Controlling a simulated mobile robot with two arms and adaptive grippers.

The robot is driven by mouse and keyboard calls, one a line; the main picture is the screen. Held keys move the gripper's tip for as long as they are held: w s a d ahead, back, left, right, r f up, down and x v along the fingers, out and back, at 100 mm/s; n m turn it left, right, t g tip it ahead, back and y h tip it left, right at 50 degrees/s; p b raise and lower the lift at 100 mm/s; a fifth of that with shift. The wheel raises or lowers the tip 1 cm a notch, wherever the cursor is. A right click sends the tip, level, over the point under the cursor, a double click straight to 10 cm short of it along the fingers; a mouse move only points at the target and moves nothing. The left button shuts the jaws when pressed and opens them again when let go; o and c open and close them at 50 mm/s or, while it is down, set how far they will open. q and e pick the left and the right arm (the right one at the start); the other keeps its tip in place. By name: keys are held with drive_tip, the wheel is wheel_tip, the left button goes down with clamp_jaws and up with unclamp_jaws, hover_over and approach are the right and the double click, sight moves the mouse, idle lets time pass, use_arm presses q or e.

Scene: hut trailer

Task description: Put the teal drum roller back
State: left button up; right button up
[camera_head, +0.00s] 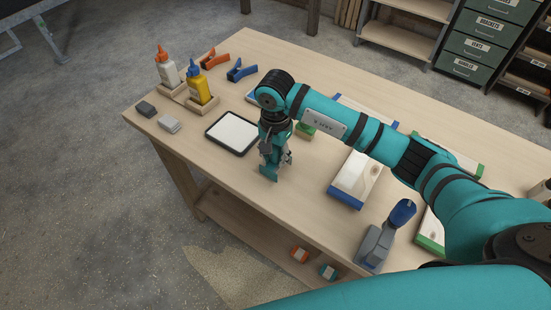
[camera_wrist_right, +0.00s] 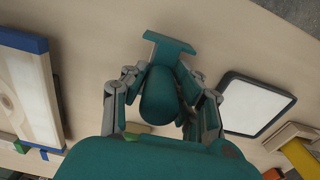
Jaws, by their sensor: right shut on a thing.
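The teal drum roller shows in the wrist view as a rounded teal drum (camera_wrist_right: 160,95) with a flat teal crosspiece (camera_wrist_right: 170,43) beyond it. In the head view only its lower end (camera_head: 269,172) shows below the fingers. My right gripper (camera_head: 274,156) is shut on it, with a finger on each side of it in the wrist view (camera_wrist_right: 166,88). It hangs over the table just right of the black-framed white tray (camera_head: 232,132). I cannot tell whether its lower end touches the table. My left gripper is not in view.
A blue drum (camera_head: 403,212) on a grey body (camera_head: 375,246) stands at the table's front right. Blue-ended boards (camera_head: 355,175) lie behind it. Bare tabletop (camera_head: 300,205) lies in front of the gripper.

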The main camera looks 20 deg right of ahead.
drive_tip(key=shift+f, duration=0.55)
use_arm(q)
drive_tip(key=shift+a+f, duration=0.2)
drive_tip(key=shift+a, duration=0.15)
use_arm(e)
drive_tip(key=shift+f, duration=0.1)
drive_tip(key=o, duration=1)
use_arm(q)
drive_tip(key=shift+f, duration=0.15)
